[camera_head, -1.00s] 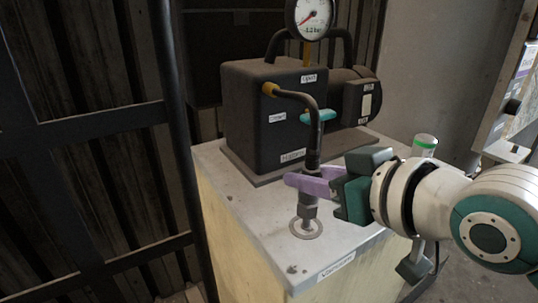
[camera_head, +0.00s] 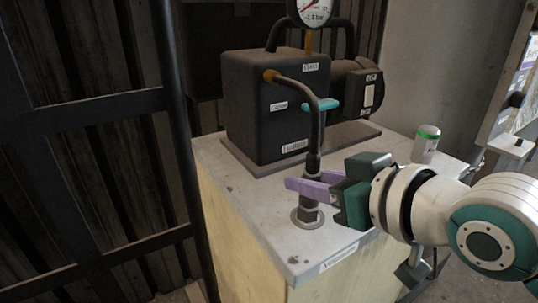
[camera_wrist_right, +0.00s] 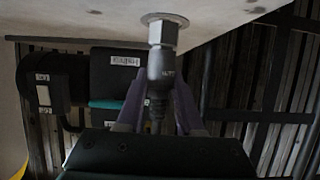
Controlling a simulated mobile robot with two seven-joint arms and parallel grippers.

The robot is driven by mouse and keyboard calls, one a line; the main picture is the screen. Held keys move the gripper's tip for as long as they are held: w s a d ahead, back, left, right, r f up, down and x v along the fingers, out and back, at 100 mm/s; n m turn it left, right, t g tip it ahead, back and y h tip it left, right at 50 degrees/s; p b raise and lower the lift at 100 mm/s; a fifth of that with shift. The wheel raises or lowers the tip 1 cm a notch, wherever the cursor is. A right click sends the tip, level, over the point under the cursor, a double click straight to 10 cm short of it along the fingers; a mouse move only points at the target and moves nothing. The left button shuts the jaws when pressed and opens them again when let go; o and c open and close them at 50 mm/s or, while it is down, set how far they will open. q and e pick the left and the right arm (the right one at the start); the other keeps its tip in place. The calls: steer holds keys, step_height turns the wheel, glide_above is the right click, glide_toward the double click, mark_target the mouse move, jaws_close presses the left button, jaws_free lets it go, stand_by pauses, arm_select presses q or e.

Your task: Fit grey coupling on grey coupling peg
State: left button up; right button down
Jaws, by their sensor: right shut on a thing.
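The grey coupling (camera_head: 308,214) is at the lower end of a dark hose (camera_head: 318,120) that bends down from the black housing. It stands upright over the round grey flange (camera_head: 297,224) on the table top, where the peg stands; the peg itself is hidden. In the right wrist view the coupling (camera_wrist_right: 163,38) reaches up close to the flange (camera_wrist_right: 181,20), with no clear gap. My right gripper (camera_head: 309,188) has its purple fingers on either side of the coupling's dark upper part and is shut on it. My left gripper is not in view.
The black housing (camera_head: 250,110) with a gauge (camera_head: 314,10) and motor stands behind on the metal-topped cabinet (camera_head: 262,225). A teal lever (camera_head: 321,105) is near the hose. A green-capped jar (camera_head: 425,146) stands at the right. The front left of the top is clear.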

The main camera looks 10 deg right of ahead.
steer(key=shift+c, duration=2.3)
jaws_free()
steer(key=shift+s, duration=0.1)
steer(key=shift+s+d+r+p, duration=0.15)
steer(key=shift+s+r+p, duration=0.05)
steer(key=shift+s+p, duration=0.1)
steer(key=p+v, duration=0.3)
steer(key=v, duration=0.6)
